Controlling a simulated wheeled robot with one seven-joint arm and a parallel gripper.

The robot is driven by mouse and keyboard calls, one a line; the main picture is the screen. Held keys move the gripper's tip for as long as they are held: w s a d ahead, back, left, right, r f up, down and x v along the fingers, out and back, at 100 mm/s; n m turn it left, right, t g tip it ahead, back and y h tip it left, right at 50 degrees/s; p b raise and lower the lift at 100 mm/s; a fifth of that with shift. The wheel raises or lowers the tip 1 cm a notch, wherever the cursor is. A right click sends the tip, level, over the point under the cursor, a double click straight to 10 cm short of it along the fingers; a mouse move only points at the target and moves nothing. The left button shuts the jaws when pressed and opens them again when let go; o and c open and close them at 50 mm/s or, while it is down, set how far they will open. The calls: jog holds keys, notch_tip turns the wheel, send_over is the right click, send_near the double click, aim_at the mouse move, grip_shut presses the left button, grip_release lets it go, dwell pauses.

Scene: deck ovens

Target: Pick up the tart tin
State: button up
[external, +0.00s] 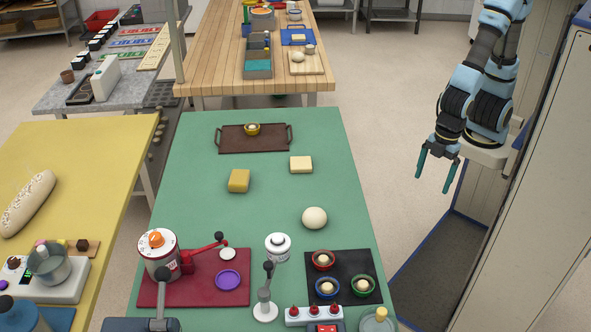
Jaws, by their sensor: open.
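Small round tins, each with a pale filling, are in the external view; I cannot tell which one is meant by the tart tin. A yellow tin (252,129) sits on a brown handled tray (232,145) at the far end of the green table. A red tin (323,261), a blue tin (327,288) and a green tin (363,286) sit on a black mat (345,260) at the near right of that table. My gripper (433,183) points down with its fingers apart and empty, right of the green table, well away from all the tins.
The green table (200,210) also holds a dough ball (314,218), two yellow blocks, a red board (200,295) with a purple dish (228,281), and a white canister (278,247). A tall cabinet (540,190) stands close on my gripper's right. The table's middle left is clear.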

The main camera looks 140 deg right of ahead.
jog(key=shift+w, duration=0.1)
jog(key=n+p, duration=0.2)
jog(key=n, duration=0.1)
send_over(362, 289)
jog(key=s, duration=0.2)
jog(key=f+p, duration=0.1)
jog(key=f, duration=0.2)
jog(key=w+f+p, duration=0.1)
jog(key=f, duration=0.3)
jog(key=f+p, duration=0.2)
jog(key=f, duration=0.2)
jog(key=shift+w, duration=0.35)
jog(key=c, duration=1.4)
jog(key=shift+r, duration=0.1)
